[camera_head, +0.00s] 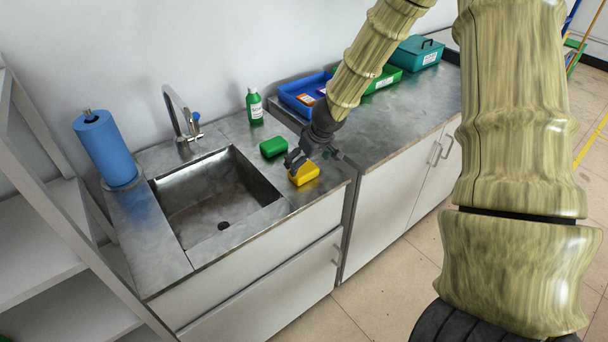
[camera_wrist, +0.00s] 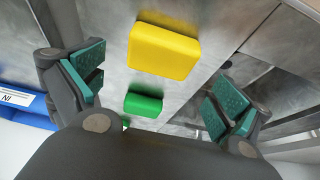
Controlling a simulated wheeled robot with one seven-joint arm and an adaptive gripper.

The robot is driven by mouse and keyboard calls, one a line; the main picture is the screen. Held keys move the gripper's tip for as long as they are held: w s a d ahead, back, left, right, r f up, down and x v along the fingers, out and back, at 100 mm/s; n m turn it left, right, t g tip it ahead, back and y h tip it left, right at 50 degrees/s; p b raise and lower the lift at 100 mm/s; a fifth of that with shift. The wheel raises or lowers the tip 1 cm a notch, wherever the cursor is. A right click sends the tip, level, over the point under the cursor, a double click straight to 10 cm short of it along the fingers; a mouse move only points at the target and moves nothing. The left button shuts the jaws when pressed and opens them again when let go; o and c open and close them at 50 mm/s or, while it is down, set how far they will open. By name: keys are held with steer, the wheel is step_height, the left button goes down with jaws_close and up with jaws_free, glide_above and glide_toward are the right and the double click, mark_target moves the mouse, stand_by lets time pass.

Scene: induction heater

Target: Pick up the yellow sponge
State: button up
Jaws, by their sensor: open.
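The yellow sponge (camera_head: 304,174) lies on the metal counter, just right of the sink and near the front edge. My gripper (camera_head: 312,160) is right above it in the head view and hides part of it. In the wrist view the yellow sponge (camera_wrist: 164,51) shows whole, ahead of and between the two spread fingers of my gripper (camera_wrist: 155,95). The fingers have teal pads, are open and hold nothing. The sponge appears apart from both pads.
A green sponge (camera_head: 273,147) lies just behind the yellow one. A green bottle (camera_head: 255,106) stands near the wall. The sink (camera_head: 215,190) with its faucet (camera_head: 181,115) is to the left, beside a blue paper roll (camera_head: 105,148). A blue bin (camera_head: 303,92) stands behind on the right.

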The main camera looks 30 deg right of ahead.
mark_target(304, 169)
steer(key=x, duration=0.1)
steer(key=b+x, duration=0.2)
steer(key=x, duration=0.1)
steer(key=shift+s+f, duration=0.2)
steer(key=shift+s, duration=0.05)
steer(key=shift+w+d+f, duration=0.1)
steer(key=shift+w+f, duration=0.2)
steer(key=shift+f, duration=0.1)
steer(key=shift+s+r, duration=0.1)
steer(key=shift+c, duration=1.2)
steer(key=c, duration=0.6)
